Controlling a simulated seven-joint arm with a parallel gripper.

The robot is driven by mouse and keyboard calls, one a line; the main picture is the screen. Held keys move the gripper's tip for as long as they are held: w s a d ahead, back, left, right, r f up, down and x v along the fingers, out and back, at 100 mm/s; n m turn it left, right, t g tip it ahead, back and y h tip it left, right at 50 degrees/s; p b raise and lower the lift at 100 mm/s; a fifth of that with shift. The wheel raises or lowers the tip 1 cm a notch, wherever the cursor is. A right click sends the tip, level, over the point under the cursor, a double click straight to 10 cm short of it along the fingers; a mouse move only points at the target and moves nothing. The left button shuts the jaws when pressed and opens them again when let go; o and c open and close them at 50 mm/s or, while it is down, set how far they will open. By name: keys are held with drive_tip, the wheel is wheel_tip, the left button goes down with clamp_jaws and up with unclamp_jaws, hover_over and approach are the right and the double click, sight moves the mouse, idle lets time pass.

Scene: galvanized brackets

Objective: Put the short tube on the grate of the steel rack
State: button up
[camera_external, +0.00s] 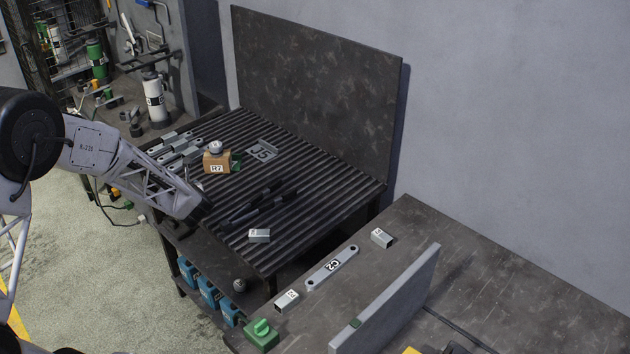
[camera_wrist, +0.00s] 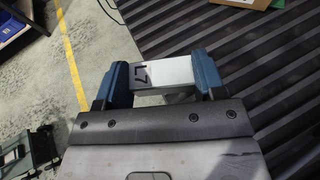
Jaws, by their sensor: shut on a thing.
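My gripper (camera_wrist: 163,84) is shut on a short tube (camera_wrist: 172,70), a pale metal piece marked L7, which sits crosswise between the two blue fingers in the wrist view. In the external view my arm reaches in from the left, and my gripper (camera_external: 203,212) is near the front left edge of the steel rack's grate (camera_external: 325,205). The held tube cannot be made out there. The dark ribbed grate also shows in the wrist view (camera_wrist: 240,60), with floor left of the tube. Whether the tube touches the grate I cannot tell.
Another short tube (camera_external: 260,235) lies on the grate near its front. A brown block marked R7 (camera_external: 216,162), a grey bracket (camera_external: 262,151), dark bars (camera_external: 262,206) and several grey parts (camera_external: 175,148) occupy the rest. The grate's right side is clear.

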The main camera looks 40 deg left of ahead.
drive_tip(key=w+a, duration=0.1)
drive_tip(key=w, duration=0.1)
drive_tip(key=w+a, duration=0.2)
drive_tip(key=w, duration=0.1)
drive_tip(key=w+a+f, duration=0.1)
drive_tip(key=w+a, duration=0.1)
drive_tip(key=shift+w+a, duration=0.25)
drive_tip(key=shift+w, duration=0.15)
drive_tip(key=shift+f, duration=1.7)
drive_tip(key=shift+f, duration=0.15)
drive_tip(key=o, duration=0.9)
drive_tip(key=shift+o, duration=0.2)
drive_tip(key=v, duration=1.2)
drive_tip(key=shift+s, duration=0.1)
